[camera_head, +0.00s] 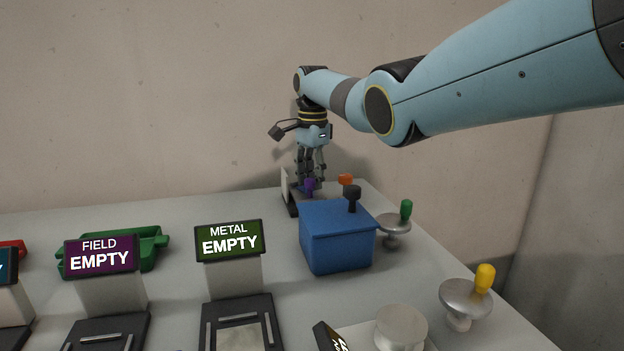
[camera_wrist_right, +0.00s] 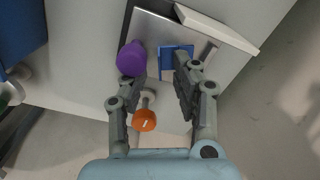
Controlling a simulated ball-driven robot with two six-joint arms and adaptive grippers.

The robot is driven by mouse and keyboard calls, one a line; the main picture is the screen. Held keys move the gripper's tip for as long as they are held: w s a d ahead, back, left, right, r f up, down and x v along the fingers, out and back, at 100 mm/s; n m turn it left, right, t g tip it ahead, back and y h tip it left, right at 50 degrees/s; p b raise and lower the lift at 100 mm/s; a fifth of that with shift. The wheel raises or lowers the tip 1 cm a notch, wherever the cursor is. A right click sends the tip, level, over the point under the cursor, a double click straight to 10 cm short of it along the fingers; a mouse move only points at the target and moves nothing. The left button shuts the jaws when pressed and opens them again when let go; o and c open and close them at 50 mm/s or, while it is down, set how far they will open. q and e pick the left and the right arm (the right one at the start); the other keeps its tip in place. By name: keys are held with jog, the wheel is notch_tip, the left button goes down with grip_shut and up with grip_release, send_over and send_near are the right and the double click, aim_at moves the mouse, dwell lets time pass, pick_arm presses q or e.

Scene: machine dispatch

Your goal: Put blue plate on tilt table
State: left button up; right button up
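My right gripper (camera_head: 312,180) is over the far end of the table, and its fingers (camera_wrist_right: 160,75) show apart in the right wrist view. A small flat blue plate (camera_wrist_right: 168,62) shows beyond the fingertips there, partly hidden by the right-hand finger. It appears to lie on a silver, dark-edged surface (camera_wrist_right: 158,32). I cannot tell whether the finger touches the plate. Nothing is visibly gripped. In the head view the plate cannot be made out clearly behind the blue box. I cannot tell for sure which fixture is the tilt table. My left gripper is out of view.
A purple knob (camera_wrist_right: 131,58) and an orange knob (camera_wrist_right: 145,121) are close to the fingers. A blue box (camera_head: 335,238) with a black knob stands in front. Green-handled (camera_head: 393,225) and yellow-handled (camera_head: 464,296) metal discs stand along the right edge. METAL (camera_head: 229,241) and FIELD (camera_head: 100,256) signs read EMPTY.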

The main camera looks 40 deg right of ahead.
notch_tip(320, 180, up, 12)
jog(key=shift+f+p, duration=0.15)
jog(key=shift+p, duration=0.2)
jog(key=shift+s, duration=0.1)
